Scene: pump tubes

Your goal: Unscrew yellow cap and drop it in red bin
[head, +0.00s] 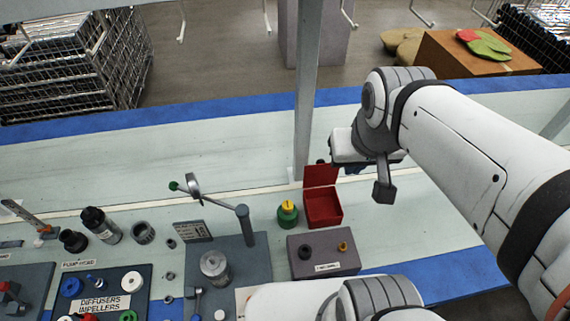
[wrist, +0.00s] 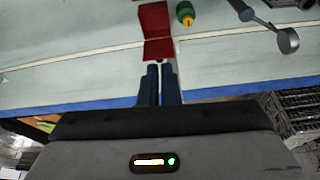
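The yellow cap (head: 288,204) sits on top of a green bottle (head: 287,217) standing upright on the bench. In the wrist view the yellow cap (wrist: 188,20) shows at the top, on the green bottle (wrist: 184,9). The red bin (head: 323,208) stands just right of the bottle, its lid (head: 320,175) raised at the back. The red bin (wrist: 154,18) is also at the top of the wrist view. My gripper (wrist: 160,68) has its two fingers close together with a narrow empty gap between them. It is behind the bin, apart from bin and cap.
A grey box with knobs (head: 322,256) stands in front of the bin. A post with a lever (head: 243,222) rises left of the bottle. A metal upright (head: 306,100) stands behind the bin. The bench right of the bin is clear.

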